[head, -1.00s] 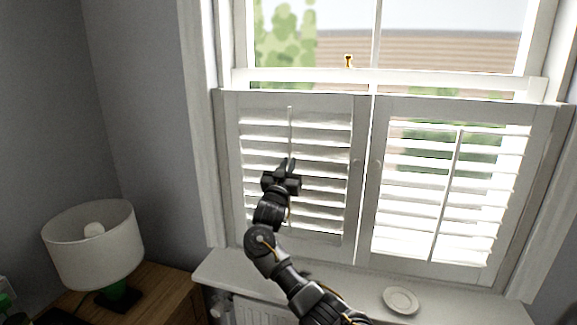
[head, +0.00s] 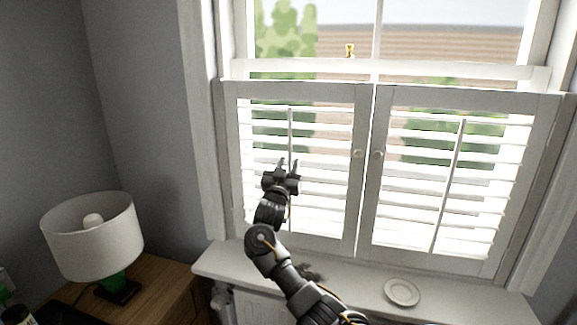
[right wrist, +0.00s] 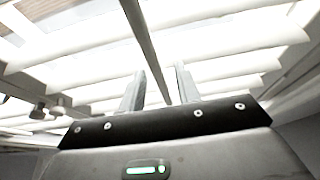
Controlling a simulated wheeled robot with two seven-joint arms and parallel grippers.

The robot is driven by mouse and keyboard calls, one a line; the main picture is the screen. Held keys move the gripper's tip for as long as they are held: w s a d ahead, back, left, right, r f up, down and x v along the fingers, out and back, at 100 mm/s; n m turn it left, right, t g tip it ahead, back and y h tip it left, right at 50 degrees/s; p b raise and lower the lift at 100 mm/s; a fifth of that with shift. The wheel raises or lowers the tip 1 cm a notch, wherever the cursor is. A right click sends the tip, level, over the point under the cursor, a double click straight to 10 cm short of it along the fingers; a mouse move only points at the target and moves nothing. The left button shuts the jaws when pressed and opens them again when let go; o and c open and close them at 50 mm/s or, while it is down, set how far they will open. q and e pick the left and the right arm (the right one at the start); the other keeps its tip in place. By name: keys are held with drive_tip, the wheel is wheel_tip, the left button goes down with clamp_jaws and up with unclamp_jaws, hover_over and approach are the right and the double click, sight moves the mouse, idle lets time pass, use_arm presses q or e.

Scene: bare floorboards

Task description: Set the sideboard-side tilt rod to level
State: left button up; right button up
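The left shutter panel (head: 356,215), on the sideboard's side, has its slats turned open, with greenery showing through the upper gaps. Its thin tilt rod (head: 290,130) runs down the middle of the slats and also shows in the right wrist view (right wrist: 150,45). My right gripper (head: 288,164) is in front of this rod with its fingers spread. In the right wrist view the rod passes between the two open fingertips (right wrist: 158,78), and I see no finger closed on it. The right panel (head: 375,215) has its own rod (head: 449,180) and open slats. My left gripper is out of view.
A wooden sideboard (head: 165,285) with a white-shaded lamp (head: 92,240) stands at the left. A small round dish (head: 402,292) lies on the window sill (head: 350,284). Two knobs (head: 358,153) sit near the panels' meeting edges.

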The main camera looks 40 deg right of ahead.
drive_tip(key=b+v, duration=0.3)
drive_tip(key=v, duration=0.7)
drive_tip(key=shift+s+a+f, duration=0.15)
drive_tip(key=shift+a+f, duration=0.05)
drive_tip(key=shift+a, duration=0.1)
